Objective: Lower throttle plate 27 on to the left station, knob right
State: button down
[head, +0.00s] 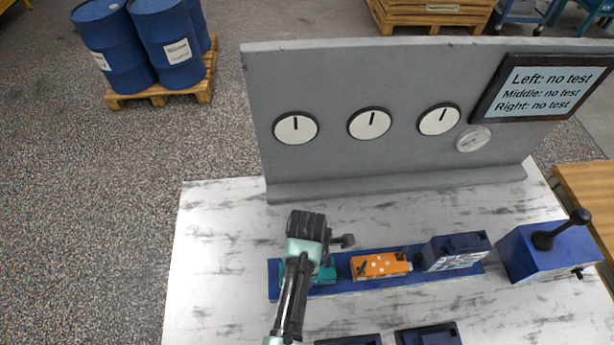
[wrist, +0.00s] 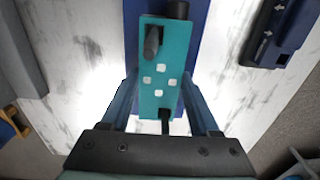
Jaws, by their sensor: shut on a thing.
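In the head view the teal plate (head: 326,273) is partly hidden by my arm, over the left end of the blue base (head: 273,283), the left station. Whether it touches the base is not clear.
An orange block (head: 380,265) is on the middle station and a dark blue-grey block (head: 455,251) on the right one. A blue lever box (head: 545,255) stands further right. Dark blue parts (head: 428,336) lie in front. A grey dial panel (head: 350,160) stands behind.

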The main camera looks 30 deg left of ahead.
jog(key=shift+f, duration=0.4)
jog(key=shift+c, duration=0.2)
grip_release()
notch_tip(320, 180, up, 13)
jog(key=b, duration=0.1)
dwell(0.5)
